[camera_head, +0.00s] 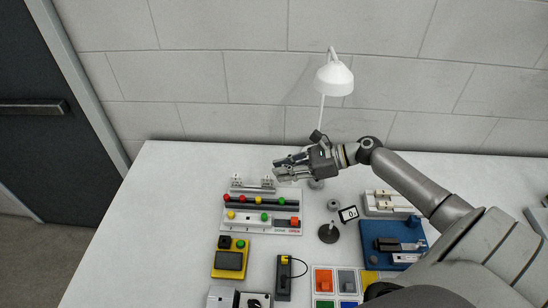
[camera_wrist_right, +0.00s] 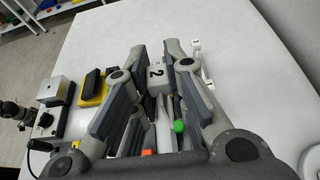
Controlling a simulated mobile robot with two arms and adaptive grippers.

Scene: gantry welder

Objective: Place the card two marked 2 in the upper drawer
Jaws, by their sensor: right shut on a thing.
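My right gripper (camera_head: 280,170) reaches in from the right in the head view and hangs over the back of the white table, above the panel with coloured knobs. In the right wrist view my right gripper (camera_wrist_right: 161,82) is shut on the card two (camera_wrist_right: 157,73), a pale grey piece with a dark 2 on its face. The card sits between the finger pads, and the fingers hide part of it. In the head view the card is too small to make out clearly. I cannot pick out the upper drawer in either view. My left gripper is not in view.
A panel with coloured knobs (camera_head: 265,220) lies under the gripper. A white lamp (camera_head: 335,79) stands behind. The table's left part (camera_head: 165,220) is clear.

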